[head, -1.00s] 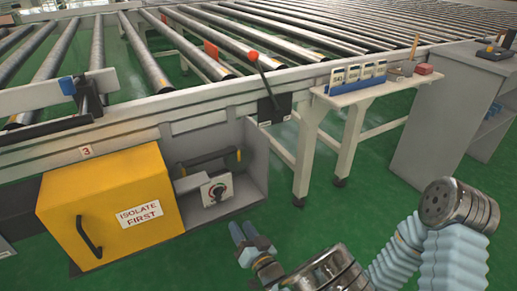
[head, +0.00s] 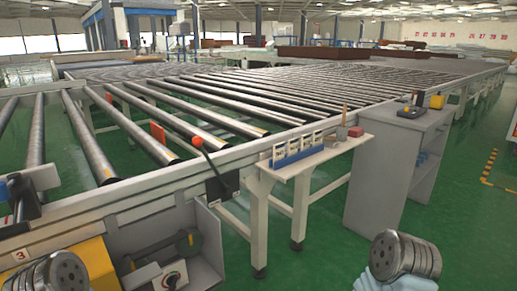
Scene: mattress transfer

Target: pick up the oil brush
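What looks like the oil brush (head: 345,113) shows as a thin upright wooden handle on the small white side shelf (head: 318,156) beside the roller conveyor. Its lower end meets a small grey-brown pot (head: 341,132); whether bristles are inside is too small to tell. A red block (head: 356,132) sits just right of the pot. Parts of my arms show at the bottom left and bottom right, but neither gripper's fingers are in view. Both visible arm parts are well short of the shelf.
A blue rack of white cards (head: 297,152) stands on the shelf left of the pot. A grey cabinet (head: 385,185) stands right of the shelf. A red-knobbed lever (head: 197,142) and yellow box (head: 92,265) are left. Green floor (head: 320,265) is clear in front.

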